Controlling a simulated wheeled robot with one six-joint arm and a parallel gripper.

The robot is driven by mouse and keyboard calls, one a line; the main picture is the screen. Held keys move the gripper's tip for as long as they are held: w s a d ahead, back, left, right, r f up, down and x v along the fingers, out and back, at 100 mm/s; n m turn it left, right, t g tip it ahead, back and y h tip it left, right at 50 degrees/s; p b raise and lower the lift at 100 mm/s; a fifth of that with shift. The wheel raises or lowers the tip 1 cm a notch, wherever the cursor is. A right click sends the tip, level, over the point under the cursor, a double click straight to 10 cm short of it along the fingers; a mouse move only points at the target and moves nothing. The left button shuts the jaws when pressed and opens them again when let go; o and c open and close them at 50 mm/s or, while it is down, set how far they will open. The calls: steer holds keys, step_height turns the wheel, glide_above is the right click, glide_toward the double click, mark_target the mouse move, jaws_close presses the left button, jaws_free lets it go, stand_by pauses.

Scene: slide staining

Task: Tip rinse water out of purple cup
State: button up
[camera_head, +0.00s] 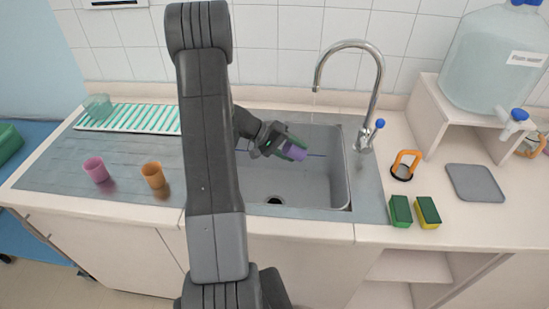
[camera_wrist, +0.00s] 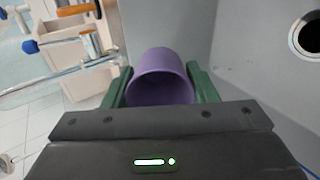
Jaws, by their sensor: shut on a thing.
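The purple cup (camera_head: 295,151) is in my gripper (camera_head: 282,143), over the sink basin (camera_head: 315,186) in the head view. The cup is tilted well over. In the wrist view the purple cup (camera_wrist: 161,78) sits between the two green fingers of my gripper (camera_wrist: 160,88), which are shut on its sides. The sink drain (camera_head: 275,200) shows below and left of the cup, and also in the wrist view (camera_wrist: 308,35).
A tall faucet (camera_head: 374,90) stands behind the sink's right side. A pink cup (camera_head: 96,169) and an orange cup (camera_head: 153,175) stand on the drainboard at left. Green and yellow sponges (camera_head: 427,211) lie right of the sink. A water tank (camera_head: 490,55) stands on a shelf at right.

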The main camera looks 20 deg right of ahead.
mark_target(283, 153)
steer(key=shift+w+a+r+g+h+b, duration=0.1)
steer(key=shift+r+g+h+b, duration=0.15)
steer(key=shift+h+b, duration=0.95)
steer(key=shift+w+a+r+g+h+b, duration=0.1)
steer(key=shift+g+h+b, duration=0.25)
steer(key=shift+b, duration=1.75)
steer(key=shift+w+a+r+g+h+b, duration=0.15)
steer(key=shift+a+h+b, duration=0.2)
steer(key=shift+b, duration=0.4)
steer(key=shift+w+a+r+g+h+b, duration=0.15)
steer(key=shift+a+h+b, duration=0.2)
steer(key=shift+b, duration=0.35)
steer(key=shift+a+r+g+h+b, duration=0.2)
steer(key=shift+r+g+h+b, duration=0.1)
steer(key=shift+r+h+b, duration=0.6)
steer(key=shift+a+f+g+h+b, duration=0.2)
steer(key=shift+f+g+h+b, duration=0.35)
steer(key=shift+b, duration=1.1)
steer(key=shift+r+h, duration=0.15)
steer(key=shift+h, duration=0.25)
steer(key=shift+w+a+r+h+b, duration=0.15)
steer(key=shift+a+r+h+b, duration=0.1)
steer(key=shift+r+h+b, duration=0.35)
steer(key=shift+p, duration=0.3)
